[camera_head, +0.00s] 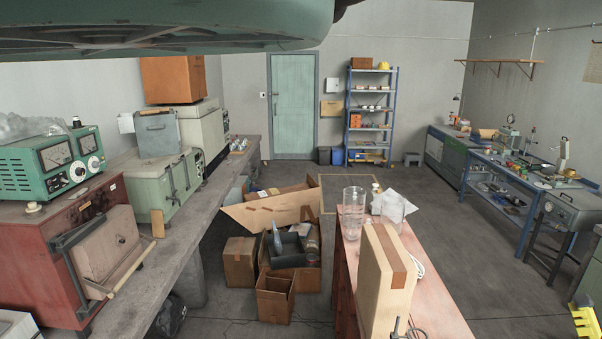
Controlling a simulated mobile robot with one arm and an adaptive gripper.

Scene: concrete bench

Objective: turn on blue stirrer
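I cannot make out a blue stirrer for certain in the head view. Small items at the far end of the long concrete bench (222,172) and on the blue-framed table (519,174) at the right are too small to identify. My gripper is not in view.
The bench holds a red oven (45,250), a teal meter box (50,163) on it, and a pale green instrument (160,190). Cardboard boxes (240,262) clutter the floor mid-picture. A reddish table (432,300) carries a tall box (385,280) and glassware.

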